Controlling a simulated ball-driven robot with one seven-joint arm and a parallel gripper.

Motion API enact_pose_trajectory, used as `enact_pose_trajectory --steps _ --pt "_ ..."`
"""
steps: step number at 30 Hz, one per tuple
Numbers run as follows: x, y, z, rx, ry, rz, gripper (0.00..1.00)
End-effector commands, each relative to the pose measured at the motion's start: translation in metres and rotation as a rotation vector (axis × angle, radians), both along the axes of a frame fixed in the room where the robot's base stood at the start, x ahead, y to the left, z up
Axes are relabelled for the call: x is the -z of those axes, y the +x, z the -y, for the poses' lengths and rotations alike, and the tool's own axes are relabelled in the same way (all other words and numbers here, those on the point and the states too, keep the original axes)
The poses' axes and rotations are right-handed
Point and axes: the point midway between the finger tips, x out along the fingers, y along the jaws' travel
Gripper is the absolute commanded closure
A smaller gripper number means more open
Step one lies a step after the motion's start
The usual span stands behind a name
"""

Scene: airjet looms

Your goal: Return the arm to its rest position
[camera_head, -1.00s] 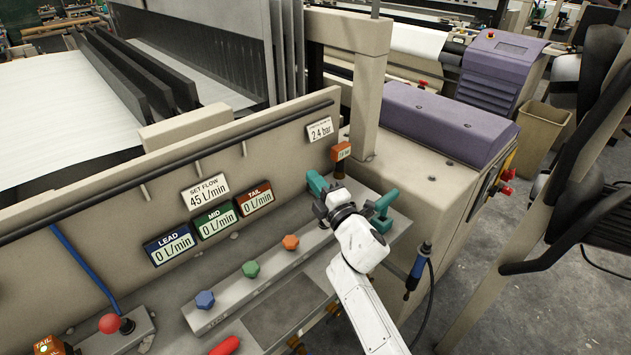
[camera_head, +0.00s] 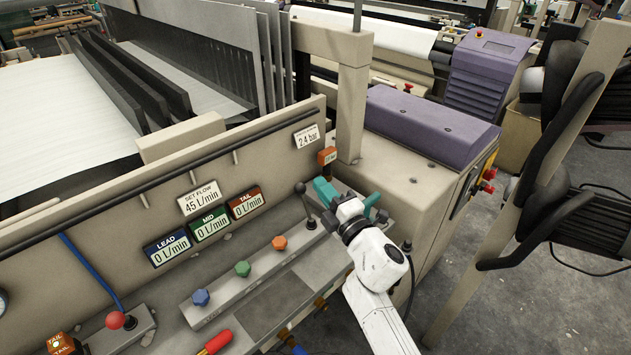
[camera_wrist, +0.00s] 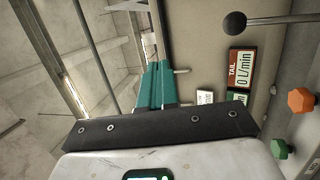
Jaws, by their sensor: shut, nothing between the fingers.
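My white arm (camera_head: 380,262) reaches up from the lower right in the head view, over the right end of the loom's control ledge. My gripper (camera_head: 345,202), with teal fingers, is beside a black ball-topped lever (camera_head: 308,207), to its right. In the wrist view the teal fingers of my gripper (camera_wrist: 155,85) lie together with nothing between them. The same lever's black knob (camera_wrist: 234,23) shows at the upper right there, apart from the fingers.
Blue (camera_head: 201,297), green (camera_head: 242,268) and orange (camera_head: 279,242) knobs line the ledge. Flow displays (camera_head: 207,223) sit on the panel behind. A purple-topped cabinet (camera_head: 425,120) stands right of the gripper. A red-handled tool (camera_head: 215,343) lies at the front. Grey floor (camera_head: 590,285) is open at right.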

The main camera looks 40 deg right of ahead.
Motion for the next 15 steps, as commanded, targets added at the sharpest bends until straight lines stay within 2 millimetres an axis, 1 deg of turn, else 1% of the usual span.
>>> enact_pose_trajectory --steps 1,6,15 --pt "-0.0042 -0.0044 -0.0009 0.0 -0.001 -0.001 1.0" --pt "-0.0069 -0.0102 -0.0021 0.0 0.0 0.0 1.0" --pt "-0.0065 -0.0101 -0.0024 -0.001 0.0 0.0 1.0"
